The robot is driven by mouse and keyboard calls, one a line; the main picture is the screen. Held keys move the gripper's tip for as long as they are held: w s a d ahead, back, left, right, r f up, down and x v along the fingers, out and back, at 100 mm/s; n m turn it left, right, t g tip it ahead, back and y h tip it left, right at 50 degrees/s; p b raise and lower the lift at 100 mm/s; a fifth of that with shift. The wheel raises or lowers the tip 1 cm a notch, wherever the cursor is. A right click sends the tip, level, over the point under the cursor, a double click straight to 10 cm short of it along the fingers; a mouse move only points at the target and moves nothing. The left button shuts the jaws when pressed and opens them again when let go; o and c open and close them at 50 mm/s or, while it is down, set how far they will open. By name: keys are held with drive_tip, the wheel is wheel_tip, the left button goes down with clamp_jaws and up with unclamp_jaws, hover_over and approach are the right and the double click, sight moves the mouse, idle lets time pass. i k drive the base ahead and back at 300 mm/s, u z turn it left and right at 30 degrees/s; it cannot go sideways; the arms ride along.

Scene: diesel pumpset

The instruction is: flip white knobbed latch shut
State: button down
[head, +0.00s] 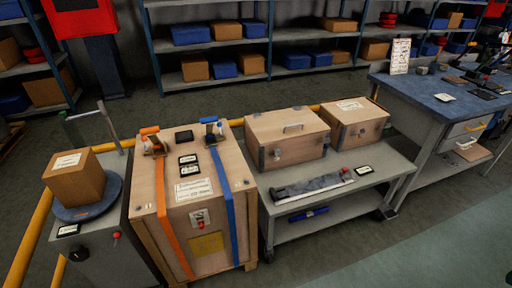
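No latch can be made out clearly as the white knobbed one. A wooden chest (288,130) with a handle on its lid and dark metal corners stands on the grey trolley, with a small pale fitting (278,153) on its front. A second wooden box (352,122) to its right has a white label on top and a small fitting on its front. Both lids look down. The fittings are too small to tell whether they are open or shut. My gripper is not in view.
A large wooden crate (180,245) with orange and blue straps stands left of the trolley (385,165). A cardboard box (75,178) sits on a round blue plate farther left. A blue-topped workbench (425,92) stands right. Open floor (400,245) lies at front right.

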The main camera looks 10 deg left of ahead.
sight(277, 152)
drive_tip(key=u, duration=0.4)
drive_tip(key=i, duration=0.9)
drive_tip(key=z, duration=0.45)
drive_tip(key=k, duration=1.1)
drive_tip(key=u, duration=0.5)
